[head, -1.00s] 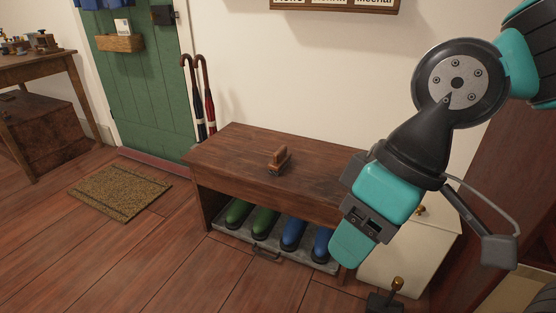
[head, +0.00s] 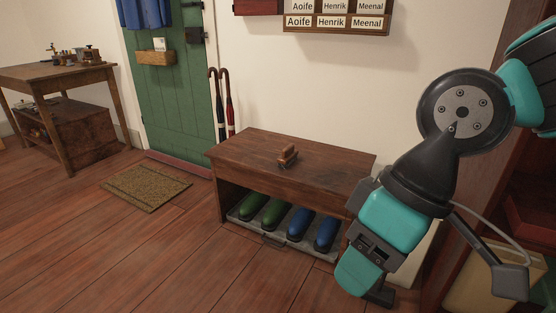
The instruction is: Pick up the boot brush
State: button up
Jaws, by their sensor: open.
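The boot brush (head: 288,156), a small brown wooden block with an upright part, stands on top of the dark wooden bench (head: 245,148), a little right of its middle. My gripper (head: 375,250), teal and dark grey, hangs at the lower right, in front of the bench's right end in the picture. It is open and well apart from the brush. Its fingertips are hard to make out. Nothing touches the brush.
A tray (head: 270,240) under the bench holds green boots (head: 272,212) and blue boots (head: 328,233). Two umbrellas (head: 229,100) stand left behind it by the green door (head: 178,80). A doormat (head: 147,187) lies left. The floor in front is clear.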

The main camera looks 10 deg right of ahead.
aim_at(290, 154)
jog(key=u, duration=0.7)
jog(key=i, duration=0.9)
jog(key=u, duration=0.7)
jog(key=i, duration=1.8)
jog(key=z, duration=1.55)
jog(key=i, duration=0.7)
jog(key=z, duration=0.75)
